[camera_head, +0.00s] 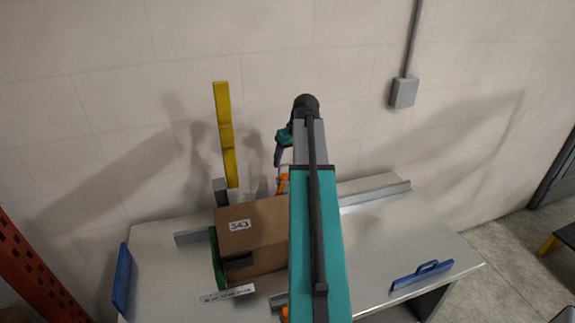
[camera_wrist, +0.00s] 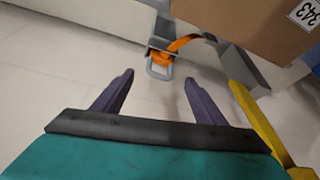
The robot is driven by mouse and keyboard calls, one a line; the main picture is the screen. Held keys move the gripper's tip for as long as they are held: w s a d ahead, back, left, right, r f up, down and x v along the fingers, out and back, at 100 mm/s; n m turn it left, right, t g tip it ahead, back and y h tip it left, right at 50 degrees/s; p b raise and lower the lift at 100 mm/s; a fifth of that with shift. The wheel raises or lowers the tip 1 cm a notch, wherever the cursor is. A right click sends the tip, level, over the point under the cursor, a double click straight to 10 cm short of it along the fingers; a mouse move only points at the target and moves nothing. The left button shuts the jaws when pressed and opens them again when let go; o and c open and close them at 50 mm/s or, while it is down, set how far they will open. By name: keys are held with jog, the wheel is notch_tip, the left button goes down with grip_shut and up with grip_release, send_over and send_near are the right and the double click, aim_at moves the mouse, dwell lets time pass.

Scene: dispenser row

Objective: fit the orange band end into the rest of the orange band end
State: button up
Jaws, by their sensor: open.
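In the wrist view an orange band (camera_wrist: 183,42) curves out from beside the box. Its end (camera_wrist: 160,58) is at a small grey bracket, which I take for the rest (camera_wrist: 162,42), with a pale grey loop (camera_wrist: 160,72) at the near side. I cannot tell how the end sits in the rest. My gripper (camera_wrist: 158,88) has its two purple fingers apart, with nothing seen between them, and points at the loop with a gap. In the head view my arm hides most of this; some orange (camera_head: 283,182) shows beside my gripper (camera_head: 279,155).
A cardboard box (camera_head: 262,225) labelled 343 stands on the grey table (camera_head: 400,235), against a green plate (camera_head: 216,258). A yellow upright (camera_head: 226,135) rises behind it. Blue handled plates stand at the left (camera_head: 122,278) and right (camera_head: 422,274).

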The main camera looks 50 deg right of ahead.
jog(key=b+v, duration=0.1)
jog(key=v, duration=0.5)
jog(key=shift+r, duration=0.2)
dwell(1.3)
